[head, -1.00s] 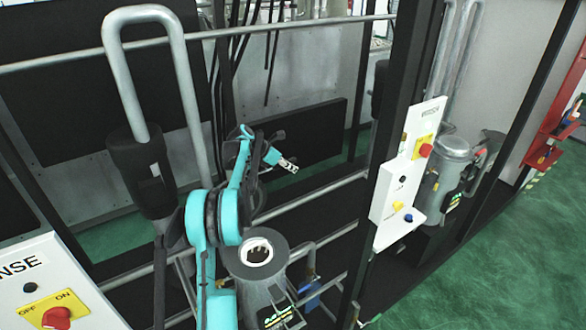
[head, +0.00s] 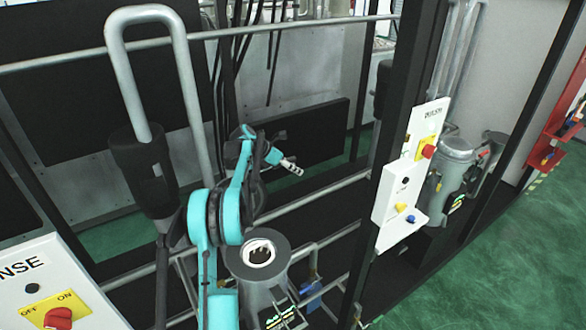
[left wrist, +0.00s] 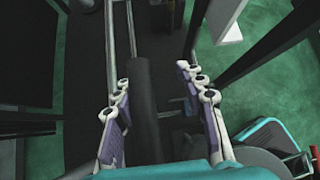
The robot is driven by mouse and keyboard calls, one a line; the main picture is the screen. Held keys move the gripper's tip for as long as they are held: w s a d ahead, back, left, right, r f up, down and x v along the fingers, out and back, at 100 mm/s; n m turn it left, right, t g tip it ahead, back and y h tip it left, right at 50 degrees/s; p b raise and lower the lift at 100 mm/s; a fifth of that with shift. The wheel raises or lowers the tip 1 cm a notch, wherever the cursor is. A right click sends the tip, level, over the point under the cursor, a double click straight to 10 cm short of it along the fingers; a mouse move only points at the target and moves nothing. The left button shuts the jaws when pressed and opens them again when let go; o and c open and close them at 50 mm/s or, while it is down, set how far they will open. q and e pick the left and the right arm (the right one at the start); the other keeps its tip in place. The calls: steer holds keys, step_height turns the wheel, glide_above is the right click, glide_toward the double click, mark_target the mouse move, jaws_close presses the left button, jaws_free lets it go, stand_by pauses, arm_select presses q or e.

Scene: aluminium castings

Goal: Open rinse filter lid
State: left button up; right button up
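A grey canister (head: 259,285) stands at the lower centre of the head view, partly behind my left arm. Its round top shows a pale opening (head: 261,254) with a dark inside, and I make out no lid over it. My left gripper (head: 284,163) is beyond and above the canister, clear of it. In the left wrist view its two fingers (left wrist: 153,88) stand well apart. A dark cylinder (left wrist: 142,70) shows between them; I cannot tell its distance, but neither finger visibly grips it. My right gripper is not identifiable in view.
A white panel (head: 30,270) ending in "NSE" with a red knob is at lower left. Another white panel (head: 412,170) and a second grey canister (head: 450,170) stand right. Metal rails (head: 310,192) and black posts surround the arm. Green floor is open at lower right.

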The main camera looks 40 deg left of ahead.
arm_select(q)
steer(key=v, duration=1.2)
steer(key=s+d+f+m+g+y+b, duration=0.1)
steer(key=s+d+f+m+b, duration=0.25)
steer(key=d, duration=0.55)
steer(key=s+d+m+b, duration=0.2)
steer(key=s+d+m, duration=0.2)
steer(key=d+m, duration=0.4)
steer(key=s+d+f+m+g+y+b, duration=0.1)
steer(key=s+d+m+b, duration=0.2)
steer(key=d, duration=0.7)
steer(key=s+d+f+m+y+b, duration=0.1)
steer(key=s+d+f+m+b, duration=0.1)
steer(key=s+d+f+m, duration=0.4)
steer(key=s+d+f+m+t+y+b, duration=0.1)
steer(key=s+d+f+m+b, duration=0.2)
steer(key=s+f+m, duration=0.8)
steer(key=s+d, duration=0.2)
steer(key=shift+d, duration=0.4)
